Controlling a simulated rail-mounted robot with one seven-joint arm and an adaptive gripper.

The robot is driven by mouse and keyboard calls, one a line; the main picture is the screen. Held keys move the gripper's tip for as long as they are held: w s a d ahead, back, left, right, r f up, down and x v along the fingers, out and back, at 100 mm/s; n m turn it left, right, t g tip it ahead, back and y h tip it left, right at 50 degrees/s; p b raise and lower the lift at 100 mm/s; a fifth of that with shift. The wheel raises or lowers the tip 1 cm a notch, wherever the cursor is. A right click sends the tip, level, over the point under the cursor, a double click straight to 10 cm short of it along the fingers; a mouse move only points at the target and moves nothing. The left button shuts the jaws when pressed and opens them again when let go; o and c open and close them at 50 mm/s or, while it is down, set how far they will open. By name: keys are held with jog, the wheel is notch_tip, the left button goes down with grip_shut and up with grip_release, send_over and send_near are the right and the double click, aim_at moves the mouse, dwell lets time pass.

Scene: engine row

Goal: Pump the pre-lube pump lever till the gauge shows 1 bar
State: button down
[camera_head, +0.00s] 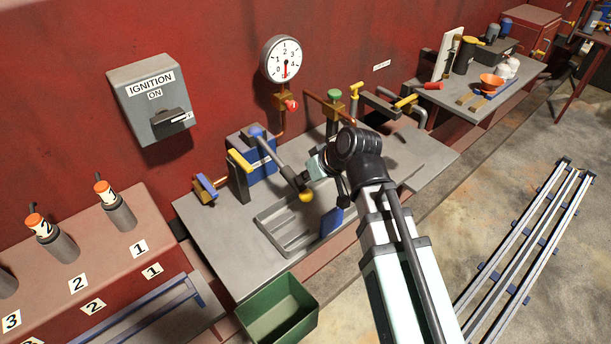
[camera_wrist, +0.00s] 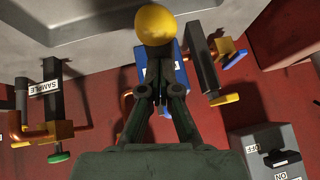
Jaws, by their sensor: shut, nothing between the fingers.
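The pre-lube pump (camera_head: 262,160) is a blue box on the grey bench. Its lever (camera_head: 282,160) slopes down toward the front right and ends in a yellow knob (camera_head: 306,196). The knob shows large in the wrist view (camera_wrist: 155,23), just past my fingers. My gripper (camera_wrist: 160,92) is shut with nothing between its fingers, close to the knob end of the lever. I cannot tell whether it touches the lever. The round white gauge (camera_head: 284,58) is on the red wall above. Its red needle points about straight down, near the 0.
A yellow-handled valve (camera_head: 239,165) stands left of the pump, and pipework with a green knob (camera_head: 334,95) right of it. A green bin (camera_head: 278,312) is in front of the bench. An ignition box (camera_head: 152,98) is on the wall. The floor at right holds a rail frame.

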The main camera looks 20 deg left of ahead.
jog(key=shift+s+d+f, duration=0.25)
jog(key=shift+f, duration=0.4)
jog(key=shift+r+p, duration=0.45)
jog(key=shift+r, duration=0.15)
jog(key=d+f+v, duration=0.1)
jog(key=v, duration=1.1)
jog(key=shift+s+d, duration=0.2)
jog(key=shift+d, duration=0.35)
